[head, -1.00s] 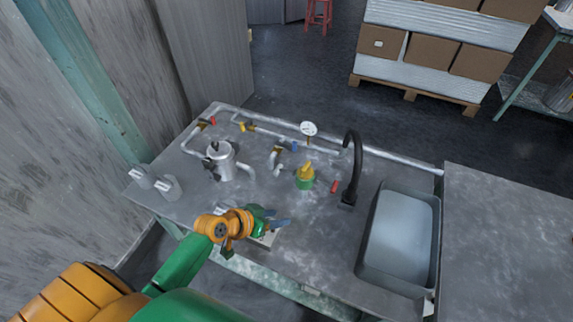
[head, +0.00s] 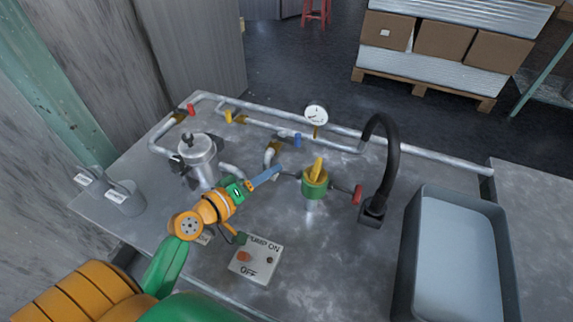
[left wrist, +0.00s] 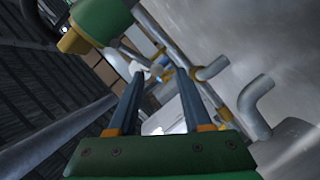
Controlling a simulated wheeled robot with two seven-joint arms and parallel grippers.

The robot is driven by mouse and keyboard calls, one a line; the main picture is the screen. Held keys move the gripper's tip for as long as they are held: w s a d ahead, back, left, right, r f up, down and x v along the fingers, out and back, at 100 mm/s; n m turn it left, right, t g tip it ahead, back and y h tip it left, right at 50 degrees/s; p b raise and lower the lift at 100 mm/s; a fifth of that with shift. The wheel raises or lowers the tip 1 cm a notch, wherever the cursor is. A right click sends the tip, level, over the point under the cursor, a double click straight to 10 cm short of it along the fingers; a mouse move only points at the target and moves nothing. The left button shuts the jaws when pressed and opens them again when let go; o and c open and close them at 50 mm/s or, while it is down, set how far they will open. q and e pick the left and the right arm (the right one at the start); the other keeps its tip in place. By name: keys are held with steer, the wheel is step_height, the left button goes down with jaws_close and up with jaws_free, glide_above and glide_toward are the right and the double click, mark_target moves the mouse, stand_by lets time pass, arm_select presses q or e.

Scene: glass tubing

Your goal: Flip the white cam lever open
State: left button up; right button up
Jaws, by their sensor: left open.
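I cannot make out a white cam lever for certain. My left gripper (head: 278,172) reaches over the table between the silver canister (head: 197,150) and the green valve with a yellow handle (head: 316,180). In the left wrist view its two blue fingers (left wrist: 158,78) are apart, with nothing clearly between them. The green and yellow valve also shows at the upper left there (left wrist: 98,22). My right gripper is out of view.
Grey pipes (head: 340,130) run along the table's back with red, yellow and blue (head: 297,140) handles and a gauge (head: 316,114). A black hose (head: 388,150) arches beside a grey basin (head: 410,250). A pump switch box (head: 256,262) sits at the front.

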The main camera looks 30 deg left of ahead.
arm_select(q)
steer(key=x, duration=0.7)
steer(key=shift+d, duration=0.1)
steer(key=shift+s+r, duration=0.1)
